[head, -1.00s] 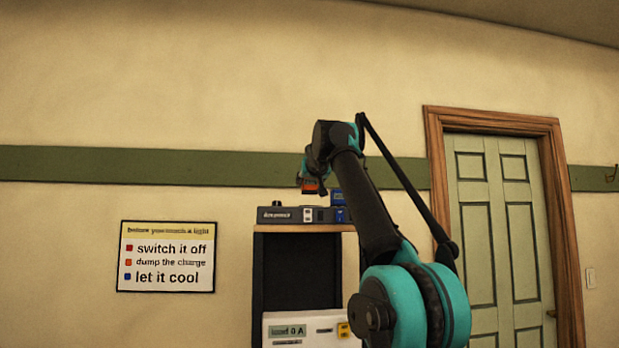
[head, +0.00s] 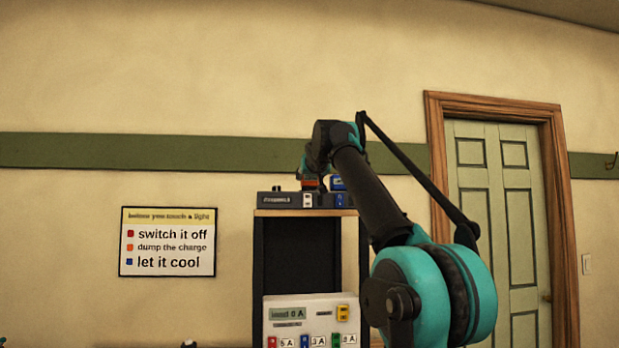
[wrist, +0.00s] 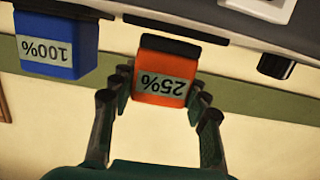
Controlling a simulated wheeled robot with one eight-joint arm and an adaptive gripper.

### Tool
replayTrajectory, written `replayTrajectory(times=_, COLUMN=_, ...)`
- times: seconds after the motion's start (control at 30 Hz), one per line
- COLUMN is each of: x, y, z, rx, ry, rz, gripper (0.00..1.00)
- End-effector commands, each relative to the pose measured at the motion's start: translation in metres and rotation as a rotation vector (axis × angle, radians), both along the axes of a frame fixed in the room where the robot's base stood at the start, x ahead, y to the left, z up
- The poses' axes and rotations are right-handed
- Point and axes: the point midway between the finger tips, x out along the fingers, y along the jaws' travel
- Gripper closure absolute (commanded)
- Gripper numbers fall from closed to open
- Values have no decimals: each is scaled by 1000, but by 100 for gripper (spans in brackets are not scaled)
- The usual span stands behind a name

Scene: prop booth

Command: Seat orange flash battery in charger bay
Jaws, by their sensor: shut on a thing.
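The orange battery (wrist: 163,75), labelled 25%, shows upside down in the wrist view between the fingers of my gripper (wrist: 158,100). My gripper is shut on it.
The dark shelf (head: 256,265) holds a pale panel (head: 290,312) with coloured fuses lower down. A dark knob (wrist: 275,66) is on the charger. A wall sign (head: 168,241) hangs left and a green door (head: 495,220) stands right, both clear of my gripper.

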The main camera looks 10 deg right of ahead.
Motion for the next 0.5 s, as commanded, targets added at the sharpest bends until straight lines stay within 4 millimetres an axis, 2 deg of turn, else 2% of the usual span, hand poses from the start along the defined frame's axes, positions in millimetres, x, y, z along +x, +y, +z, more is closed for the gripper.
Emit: replayTrajectory(times=0.5, x=0, y=0, z=-6, rx=0, ry=-1, rz=0, gripper=96)
